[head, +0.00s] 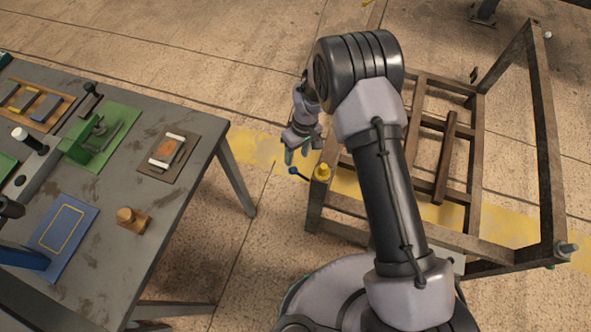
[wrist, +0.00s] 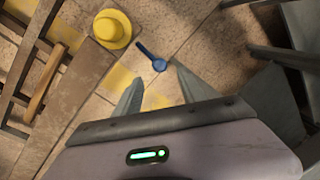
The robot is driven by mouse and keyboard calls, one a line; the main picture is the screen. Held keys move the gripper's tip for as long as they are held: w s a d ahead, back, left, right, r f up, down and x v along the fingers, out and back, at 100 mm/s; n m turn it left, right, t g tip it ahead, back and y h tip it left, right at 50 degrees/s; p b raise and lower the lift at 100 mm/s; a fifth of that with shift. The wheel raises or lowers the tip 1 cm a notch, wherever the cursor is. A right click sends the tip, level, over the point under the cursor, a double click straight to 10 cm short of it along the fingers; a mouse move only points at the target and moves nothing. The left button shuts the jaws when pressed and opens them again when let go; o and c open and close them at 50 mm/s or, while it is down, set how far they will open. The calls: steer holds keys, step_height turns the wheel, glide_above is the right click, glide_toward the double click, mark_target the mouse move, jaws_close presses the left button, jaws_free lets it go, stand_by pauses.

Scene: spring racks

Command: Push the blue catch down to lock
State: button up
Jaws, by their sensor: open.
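The blue catch (head: 299,173) is a small lever with a round end, sticking out to the left from the yellow knob (head: 322,171) at the corner post of the brown metal rack (head: 316,207). In the wrist view the blue catch (wrist: 152,57) lies just beyond and between my open fingertips, with the yellow knob (wrist: 112,28) to its left. My gripper (head: 297,155) is open and empty, pointing down near the catch. It also shows in the wrist view (wrist: 154,75). I cannot tell whether the fingers touch the catch.
A grey workbench (head: 165,225) stands at left, holding a green fixture (head: 100,137), a blue board (head: 63,236) and a wooden block with a knob (head: 128,218). Open floor lies between bench and rack. The rack's tall frame (head: 545,130) rises at right.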

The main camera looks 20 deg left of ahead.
mark_target(294, 169)
steer(key=f+b, duration=0.1)
steer(key=f, duration=0.5)
steer(key=s+a+f+b, duration=0.1)
steer(key=f, duration=0.3)
steer(key=shift+s+b, duration=0.1)
steer(key=shift+b, duration=0.2)
steer(key=shift+d, duration=0.1)
jaws_close()
steer(key=shift+s, duration=0.15)
stand_by(0.5)
